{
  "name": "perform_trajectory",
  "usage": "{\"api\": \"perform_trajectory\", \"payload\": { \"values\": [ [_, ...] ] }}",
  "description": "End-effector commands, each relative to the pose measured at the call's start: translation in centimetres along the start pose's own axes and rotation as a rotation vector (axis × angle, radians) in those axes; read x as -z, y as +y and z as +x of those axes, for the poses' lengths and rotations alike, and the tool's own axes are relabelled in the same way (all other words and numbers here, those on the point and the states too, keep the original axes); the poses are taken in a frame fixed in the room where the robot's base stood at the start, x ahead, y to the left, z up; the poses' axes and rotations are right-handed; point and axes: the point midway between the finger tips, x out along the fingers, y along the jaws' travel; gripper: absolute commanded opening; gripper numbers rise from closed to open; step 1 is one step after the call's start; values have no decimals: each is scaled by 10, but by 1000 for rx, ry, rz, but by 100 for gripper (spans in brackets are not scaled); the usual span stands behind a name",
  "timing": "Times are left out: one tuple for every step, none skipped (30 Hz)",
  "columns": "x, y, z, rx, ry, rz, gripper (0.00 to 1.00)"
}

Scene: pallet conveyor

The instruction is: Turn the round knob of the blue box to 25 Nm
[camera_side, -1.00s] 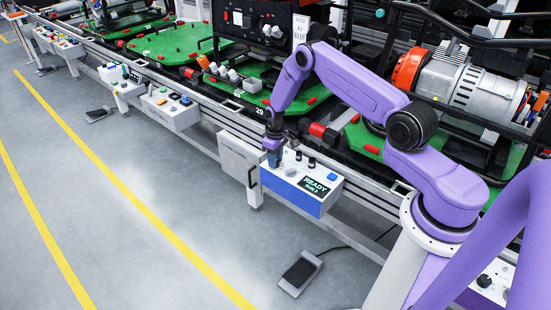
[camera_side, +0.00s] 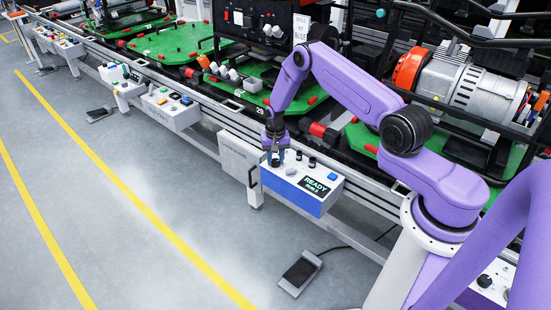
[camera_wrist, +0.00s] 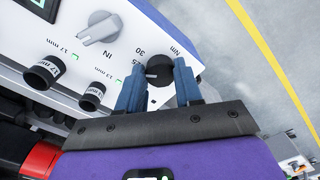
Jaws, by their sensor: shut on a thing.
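The blue box (camera_side: 290,198) has a white top and a blue front. It stands beside the conveyor, with a small screen (camera_side: 314,186) reading READY. Its black round knob (camera_wrist: 158,70) shows in the wrist view between the two blue fingers of my gripper (camera_wrist: 158,85), at the edge of the white panel. My gripper (camera_side: 275,157) is shut on the knob from above in the side view. By the knob I see "Nm", "30" and another, partly covered label. A small light mark shows on the knob, but I cannot read its exact setting.
A blue button (camera_side: 332,177) is near the screen. A foot pedal (camera_side: 300,272) lies on the clear floor in front.

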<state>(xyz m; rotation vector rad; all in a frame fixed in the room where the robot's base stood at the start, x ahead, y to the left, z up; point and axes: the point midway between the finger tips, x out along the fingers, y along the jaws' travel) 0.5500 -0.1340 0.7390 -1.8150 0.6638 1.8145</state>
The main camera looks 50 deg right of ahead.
Motion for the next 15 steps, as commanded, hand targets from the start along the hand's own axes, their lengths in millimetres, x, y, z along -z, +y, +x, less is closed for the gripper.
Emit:
{"api": "perform_trajectory", "payload": {
  "values": [
    [0, 0, 0, 0, -1, 19, 4],
    [0, 0, 0, 0, -1, 29, 4],
    [0, 0, 0, 0, -1, 42, 4],
    [0, 0, 0, 0, -1, 50, 4],
    [0, 0, 0, 0, -1, 57, 4],
    [0, 0, 0, 0, -1, 66, 4],
    [0, 0, 0, 0, -1, 71, 4],
    [0, 0, 0, 0, -1, 75, 4],
    [0, 0, 0, 0, -1, 79, 4],
    [0, 0, 0, 0, -1, 81, 4],
    [0, 0, 0, 0, -1, 83, 4],
    [0, 0, 0, 0, -1, 85, 4],
    [0, 0, 0, 0, -1, 85, 4],
    [0, 0, 0, 0, -1, 86, 4],
    [0, 0, 0, 0, -1, 86, 4]
  ]
}}
